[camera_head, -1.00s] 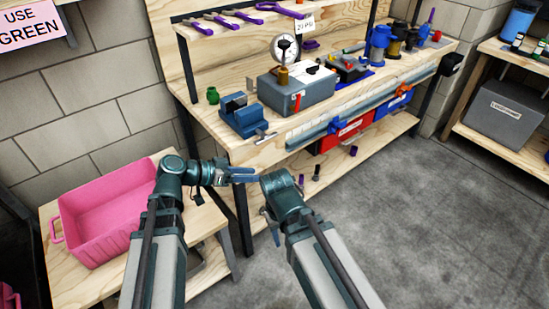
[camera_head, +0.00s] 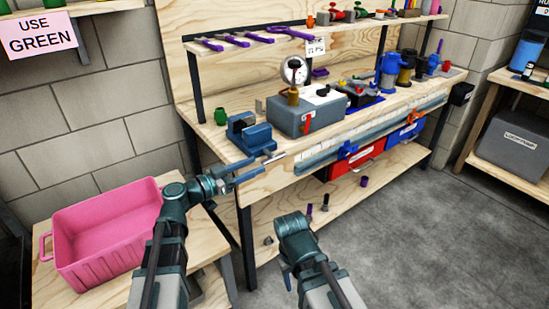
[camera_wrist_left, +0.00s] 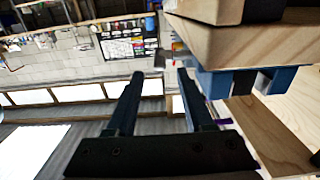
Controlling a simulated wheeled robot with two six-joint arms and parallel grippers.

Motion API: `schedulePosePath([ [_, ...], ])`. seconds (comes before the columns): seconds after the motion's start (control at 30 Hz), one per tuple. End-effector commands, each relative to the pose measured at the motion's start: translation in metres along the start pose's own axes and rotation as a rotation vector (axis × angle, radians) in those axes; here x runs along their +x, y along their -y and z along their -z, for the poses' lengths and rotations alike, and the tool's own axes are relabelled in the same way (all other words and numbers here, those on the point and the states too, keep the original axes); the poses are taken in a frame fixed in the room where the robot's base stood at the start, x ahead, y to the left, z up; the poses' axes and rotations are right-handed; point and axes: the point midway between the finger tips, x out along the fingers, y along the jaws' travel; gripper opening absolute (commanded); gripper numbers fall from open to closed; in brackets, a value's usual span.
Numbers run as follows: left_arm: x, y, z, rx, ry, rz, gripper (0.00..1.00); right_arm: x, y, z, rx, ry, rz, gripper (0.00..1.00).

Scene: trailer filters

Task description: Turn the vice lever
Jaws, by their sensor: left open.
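The blue vice (camera_head: 248,133) sits at the left end of the workbench top. Its thin metal lever (camera_head: 273,157) shows at the vice's front, over the bench edge. My left gripper (camera_head: 258,168) is open, with its fingers pointing right just in front of and below the lever. In the head view the fingertips overlap or lie close to the lever; I cannot tell whether they touch. The left wrist view shows the two fingers (camera_wrist_left: 160,75) apart with nothing between them.
The wooden bench edge (camera_wrist_left: 240,45) is close at the right of the wrist view. A grey box with a gauge (camera_head: 305,113) stands right of the vice, and a green piece (camera_head: 220,117) left of it. A pink crate (camera_head: 105,235) stands on a low table.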

Motion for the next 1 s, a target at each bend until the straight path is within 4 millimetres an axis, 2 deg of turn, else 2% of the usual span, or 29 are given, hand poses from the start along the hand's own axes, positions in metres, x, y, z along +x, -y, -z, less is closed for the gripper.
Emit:
schedulePosePath([
  [0.03, 0.013, 0.001, 0.0, 0.0, 0.0, -0.004, 0.53, 0.0, 0.0, 0.0, 0.0, 0.0, 0.0, 0.5],
  [0.2, 0.045, 0.001, 0.0, 0.0, 0.001, -0.003, 0.53, 0.0, 0.0, 0.0, 0.0, 0.0, 0.0, 0.5],
  [0.4, 0.071, 0.001, 0.0, -0.001, 0.001, -0.001, 0.53, 0.0, 0.0, 0.0, 0.0, 0.0, 0.0, 0.5],
  [0.6, 0.081, 0.0, 0.0, -0.001, 0.001, 0.0, 0.53, 0.0, 0.0, 0.0, 0.0, 0.0, 0.0, 0.5],
  [0.9, 0.082, 0.0, 0.0, -0.001, 0.001, 0.001, 0.53, 0.0, 0.0, 0.0, 0.0, 0.0, 0.0, 0.5],
  [1.0, 0.082, 0.0, 0.0, -0.001, 0.001, 0.001, 0.34, 0.0, 0.0, 0.0, 0.0, 0.0, 0.0, 0.5],
])
